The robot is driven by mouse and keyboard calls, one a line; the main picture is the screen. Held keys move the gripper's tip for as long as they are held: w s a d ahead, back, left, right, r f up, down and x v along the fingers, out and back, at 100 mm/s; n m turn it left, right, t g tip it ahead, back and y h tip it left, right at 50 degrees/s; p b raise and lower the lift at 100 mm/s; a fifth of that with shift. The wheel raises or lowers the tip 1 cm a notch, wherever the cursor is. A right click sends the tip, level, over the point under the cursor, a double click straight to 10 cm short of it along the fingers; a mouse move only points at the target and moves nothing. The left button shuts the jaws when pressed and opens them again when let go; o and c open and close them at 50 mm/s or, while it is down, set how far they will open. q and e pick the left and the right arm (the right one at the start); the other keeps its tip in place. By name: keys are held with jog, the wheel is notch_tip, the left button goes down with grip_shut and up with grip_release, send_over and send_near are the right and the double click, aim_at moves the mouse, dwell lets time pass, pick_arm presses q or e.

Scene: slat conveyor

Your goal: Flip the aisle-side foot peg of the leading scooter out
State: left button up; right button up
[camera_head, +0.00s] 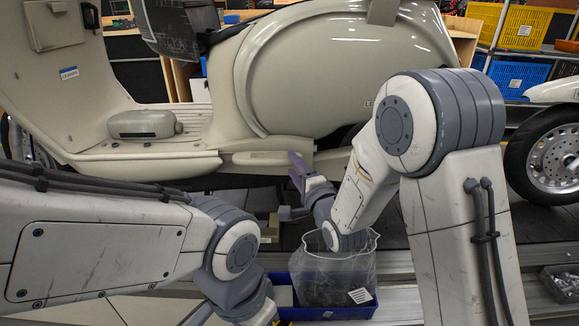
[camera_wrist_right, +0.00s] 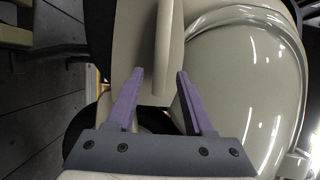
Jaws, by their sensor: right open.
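The leading scooter (camera_head: 335,70) is cream and stands side-on across the head view. What looks like its aisle-side foot peg (camera_head: 262,158) is a pale piece lying along the low edge behind the footboard. In the right wrist view a narrow cream bar (camera_wrist_right: 163,45), likely the peg, lies against the cream panel. My right gripper (camera_head: 298,168) is beside the scooter's lower side, just right of that piece. Its purple fingers (camera_wrist_right: 160,74) are apart, with the bar's end ahead between them; I cannot tell whether they touch it. My left arm reaches in at lower left; its fingers are outside the view.
A blue bin (camera_head: 330,312) with a clear bag (camera_head: 345,275) stands below my right wrist. A second scooter's wheel (camera_head: 550,155) is at the right. A grey tray of small parts (camera_head: 562,283) lies lower right. Yellow (camera_head: 525,27) and blue (camera_head: 518,78) crates are behind.

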aim_at(291, 163)
jog(key=shift+x, duration=1.7)
grip_shut()
